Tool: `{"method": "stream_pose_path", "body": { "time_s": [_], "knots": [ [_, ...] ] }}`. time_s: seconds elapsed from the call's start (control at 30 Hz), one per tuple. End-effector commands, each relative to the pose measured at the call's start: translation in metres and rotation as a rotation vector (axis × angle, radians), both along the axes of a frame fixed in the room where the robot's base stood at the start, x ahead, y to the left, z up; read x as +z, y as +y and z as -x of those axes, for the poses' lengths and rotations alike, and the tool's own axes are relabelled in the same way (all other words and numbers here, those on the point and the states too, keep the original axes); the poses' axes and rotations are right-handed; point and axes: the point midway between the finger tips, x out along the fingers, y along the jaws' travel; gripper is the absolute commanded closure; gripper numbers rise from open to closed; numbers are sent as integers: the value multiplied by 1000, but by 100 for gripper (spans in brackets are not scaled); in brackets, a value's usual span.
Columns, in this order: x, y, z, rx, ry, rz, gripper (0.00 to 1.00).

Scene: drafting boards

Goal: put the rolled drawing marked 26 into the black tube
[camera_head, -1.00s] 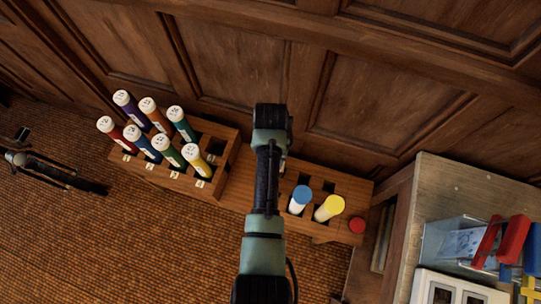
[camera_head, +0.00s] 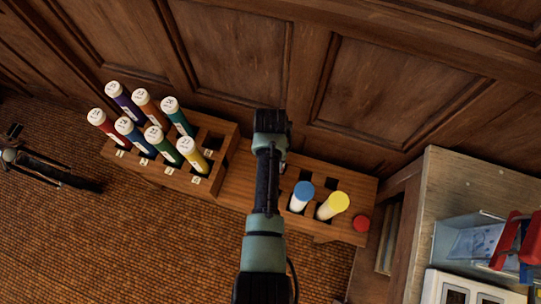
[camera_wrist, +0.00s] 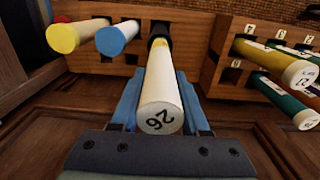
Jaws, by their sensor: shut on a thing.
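The rolled drawing marked 26 (camera_wrist: 161,98) is white, and its numbered end faces the wrist camera. My gripper (camera_wrist: 160,80) is shut around it, with a blue finger on each side. In the wrist view, the roll's far end lines up with the dark mouth of the black tube (camera_wrist: 159,28) in the wooden rack. I cannot tell whether that end is inside the tube or just in front of it. In the head view, my arm hides the roll and the black tube; the back of my gripper (camera_head: 270,122) shows above the rack.
The rack (camera_head: 238,190) also holds a blue-topped tube (camera_head: 303,190) and a yellow-topped tube (camera_head: 338,202). A red cap (camera_head: 361,221) is at its right end. Several numbered rolls (camera_head: 155,134) stand in the left rack. A wooden panelled wall is close behind; a workbench (camera_head: 470,180) is right.

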Motion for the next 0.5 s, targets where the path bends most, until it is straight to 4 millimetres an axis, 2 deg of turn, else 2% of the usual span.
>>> {"method": "stream_pose_path", "body": {
  "time_s": [0.47, 0.5],
  "knots": [
    [-6, 0, 0, 0, -1, 0, 100],
    [-6, 0, 0, 0, -1, 0, 51]
  ]
}}
